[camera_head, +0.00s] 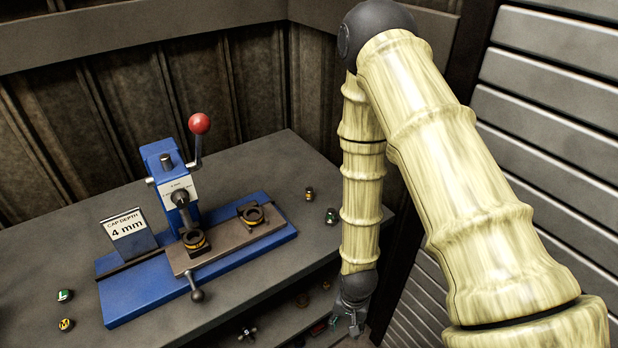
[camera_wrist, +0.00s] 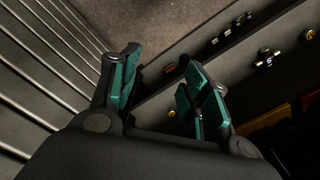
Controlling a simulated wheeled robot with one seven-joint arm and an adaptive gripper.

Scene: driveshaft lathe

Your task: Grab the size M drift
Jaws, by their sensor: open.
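My gripper (camera_head: 352,322) hangs beside the right end of the bench, at the lower middle of the head view. In the wrist view its teal-padded fingers (camera_wrist: 163,88) are apart with nothing between them. A small dark piece with a yellow face marked M (camera_head: 66,324) lies on the bench at the lower left, far from my gripper. I cannot tell whether it is a drift. Several small metal parts (camera_wrist: 266,58) lie on a shelf in the wrist view, beyond my fingers; their size marks are too small to read.
A blue press (camera_head: 170,270) with a red-knobbed lever stands on the bench (camera_head: 275,155). A sign (camera_head: 128,230) reads "CAP DEPTH 4 mm". A green piece marked L (camera_head: 65,296) lies near the M piece. A yellow-marked piece (camera_head: 309,194) and a green-marked piece (camera_head: 331,216) lie at right. Slatted panels (camera_head: 560,90) stand close by.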

